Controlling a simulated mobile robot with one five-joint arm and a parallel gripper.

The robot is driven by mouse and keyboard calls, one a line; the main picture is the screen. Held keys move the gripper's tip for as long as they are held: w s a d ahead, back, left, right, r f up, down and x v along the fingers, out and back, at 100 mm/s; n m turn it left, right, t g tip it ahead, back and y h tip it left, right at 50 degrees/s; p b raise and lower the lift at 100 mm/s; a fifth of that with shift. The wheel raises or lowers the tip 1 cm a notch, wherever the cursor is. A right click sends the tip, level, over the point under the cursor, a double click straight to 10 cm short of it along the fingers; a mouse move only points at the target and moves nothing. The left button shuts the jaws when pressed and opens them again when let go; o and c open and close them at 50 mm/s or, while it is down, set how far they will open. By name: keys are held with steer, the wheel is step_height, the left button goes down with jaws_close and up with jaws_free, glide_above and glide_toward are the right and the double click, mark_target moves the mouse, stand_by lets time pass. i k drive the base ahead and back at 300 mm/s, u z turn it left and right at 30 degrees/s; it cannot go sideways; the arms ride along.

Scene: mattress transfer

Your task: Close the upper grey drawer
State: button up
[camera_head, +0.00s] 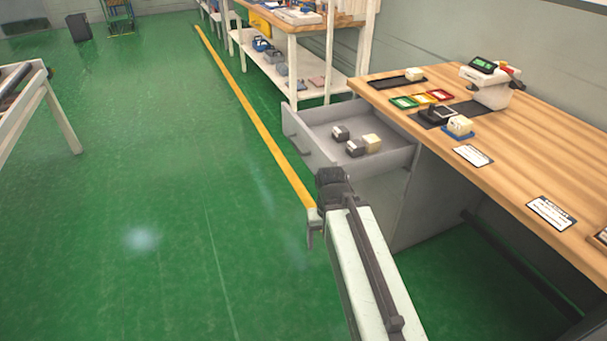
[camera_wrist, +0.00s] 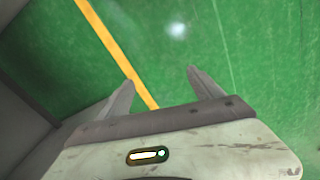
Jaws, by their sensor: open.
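The upper grey drawer (camera_head: 404,157) is pulled out from under the wooden workbench in the head view. Its front panel, with a handle (camera_head: 301,146), faces left. Several small dark and cream blocks (camera_head: 358,144) lie in it. My gripper (camera_head: 314,232) is in front of the drawer, nearer to me and apart from its handle as far as I can tell. In the wrist view my gripper (camera_wrist: 164,95) has its two fingers spread, with only green floor and a yellow line between them. A grey surface (camera_wrist: 22,115) at the left is probably the cabinet.
The wooden workbench (camera_head: 520,150) carries a scale-like device (camera_head: 490,82), coloured trays (camera_head: 424,98) and labels. A shelving table (camera_head: 310,60) stands behind the drawer, and a white-framed table (camera_head: 50,105) at the left. The green floor (camera_head: 150,190) left of the yellow line is clear.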

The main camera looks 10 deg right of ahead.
mark_target(309, 131)
steer(key=u, duration=1.55)
steer(key=i, duration=0.45)
steer(key=u, duration=0.15)
